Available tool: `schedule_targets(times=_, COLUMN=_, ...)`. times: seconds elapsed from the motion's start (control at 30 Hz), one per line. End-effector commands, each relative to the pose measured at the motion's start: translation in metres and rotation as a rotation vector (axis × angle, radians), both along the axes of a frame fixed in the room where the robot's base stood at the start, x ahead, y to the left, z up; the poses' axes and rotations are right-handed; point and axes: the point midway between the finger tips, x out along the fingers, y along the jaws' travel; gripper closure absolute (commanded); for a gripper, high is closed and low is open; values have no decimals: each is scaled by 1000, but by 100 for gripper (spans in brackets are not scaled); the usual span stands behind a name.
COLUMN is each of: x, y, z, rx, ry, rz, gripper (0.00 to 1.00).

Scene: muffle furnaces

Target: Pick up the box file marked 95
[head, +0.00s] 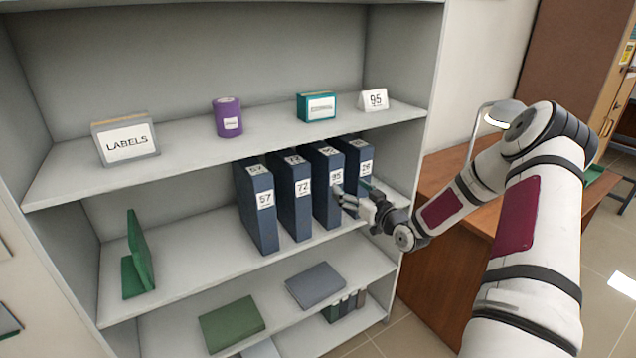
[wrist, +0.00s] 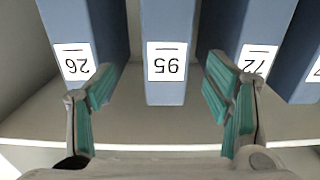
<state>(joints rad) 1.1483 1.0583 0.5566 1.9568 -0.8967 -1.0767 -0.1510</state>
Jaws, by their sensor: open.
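The box file marked 95 (head: 326,200) is dark blue with a white label and stands upright on the middle shelf, third from the left in a row. In the wrist view the file marked 95 (wrist: 166,88) appears upside down, centred between my open fingers. My gripper (head: 352,192) is in front of the row at the file's right side. In the wrist view my gripper (wrist: 160,100) has its teal-padded fingers apart, one on each side of the file, with gaps to it. I cannot tell how far they reach past its front.
Beside it stand the file marked 72 (head: 295,200) and the file marked 26 (wrist: 85,40); the fingers are close to both. The file marked 57 (head: 258,208) is further left. A wooden desk (head: 450,240) is right.

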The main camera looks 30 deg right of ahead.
Motion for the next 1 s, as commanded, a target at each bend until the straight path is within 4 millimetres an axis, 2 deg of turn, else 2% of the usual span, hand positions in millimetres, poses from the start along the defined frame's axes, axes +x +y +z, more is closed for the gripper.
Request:
schedule_targets(times=0.4, x=70, y=4, z=-1, rx=0, ry=-1, rz=1, gripper=28)
schedule_targets(times=0.67, x=87, y=6, z=-1, rx=1, ry=0, rz=1, gripper=28)
schedule_targets(times=1.0, x=130, y=13, z=-4, rx=1, ry=-1, rz=0, gripper=28)
